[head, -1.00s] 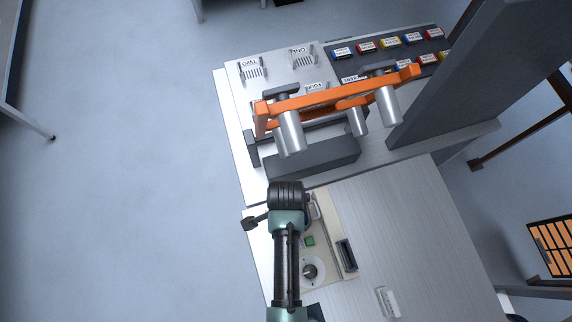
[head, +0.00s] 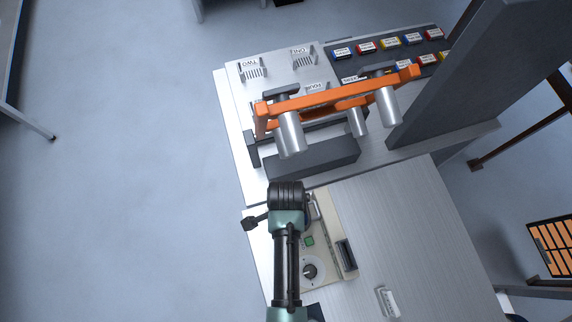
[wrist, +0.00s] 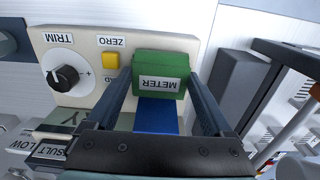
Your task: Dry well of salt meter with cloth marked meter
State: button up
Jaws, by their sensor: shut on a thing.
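The salt meter (head: 333,230) is a beige panel on the bench in the head view. In the wrist view the meter (wrist: 85,40) shows a TRIM knob (wrist: 64,77) and a yellow ZERO button (wrist: 111,62). My gripper (wrist: 161,86) is shut on a green block labelled METER (wrist: 160,64), a finger on each side. A blue part (wrist: 157,115) shows just below the label; I cannot tell which part is cloth. The block is over the meter's end; contact is unclear. The well is not visible, and my arm hides the fingers in the head view.
An orange-handled frame with metal cylinders (head: 290,134) stands behind the meter, with a dark grey block (head: 312,158) in front of it. A tall grey panel (head: 450,75) rises at right. The bench right of the meter is mostly clear, with a small white item (head: 388,302).

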notch_tip(320, 180, up, 5)
jog(key=p, duration=0.5)
jog(key=shift+r, duration=0.1)
jog(key=shift+r+b, duration=0.35)
jog(key=shift+r, duration=0.45)
jog(key=shift+f, duration=0.15)
